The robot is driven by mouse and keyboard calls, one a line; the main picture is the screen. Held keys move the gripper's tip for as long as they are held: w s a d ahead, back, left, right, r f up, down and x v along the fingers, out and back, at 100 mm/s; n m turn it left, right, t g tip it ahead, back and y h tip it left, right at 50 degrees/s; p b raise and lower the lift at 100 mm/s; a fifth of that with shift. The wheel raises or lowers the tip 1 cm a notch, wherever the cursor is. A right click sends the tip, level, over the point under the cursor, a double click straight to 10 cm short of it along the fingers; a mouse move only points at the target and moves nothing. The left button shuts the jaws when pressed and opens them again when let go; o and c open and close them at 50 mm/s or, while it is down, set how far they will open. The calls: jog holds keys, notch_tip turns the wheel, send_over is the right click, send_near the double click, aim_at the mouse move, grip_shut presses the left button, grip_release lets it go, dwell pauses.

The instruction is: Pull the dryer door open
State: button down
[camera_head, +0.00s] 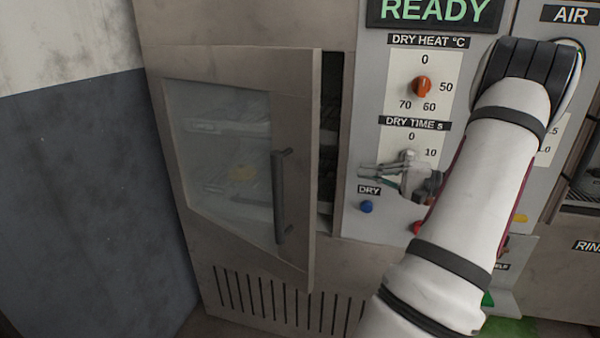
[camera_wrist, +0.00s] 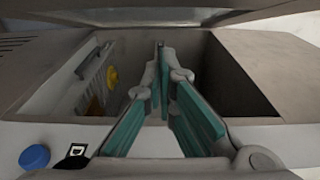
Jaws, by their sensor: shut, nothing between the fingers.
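The dryer door (camera_head: 297,150) is a beige panel with a glass window and a dark vertical bar handle (camera_head: 283,195). It stands partly open, with a dark gap along its right edge. My gripper (camera_head: 363,171) is shut and empty, right of the gap in front of the control panel, pointing left toward the door edge. In the wrist view my gripper (camera_wrist: 162,50) reaches across the dark dryer opening (camera_wrist: 240,85), and the door (camera_wrist: 160,14) crosses the top. I cannot tell whether the fingertips touch the door. The handle is apart from my gripper.
The control panel (camera_head: 372,110) has an orange heat knob (camera_head: 422,86), a blue DRY button (camera_head: 367,207) and a red button (camera_head: 416,228). My gripper and arm cover part of it. A wall (camera_head: 80,190) stands left.

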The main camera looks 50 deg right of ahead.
jog(key=w+a+p, duration=0.1)
jog(key=w+a, duration=0.5)
jog(key=w, duration=0.3)
jog(key=shift+w+a, duration=0.25)
jog(key=shift+a, duration=0.15)
jog(key=shift+a, duration=0.1)
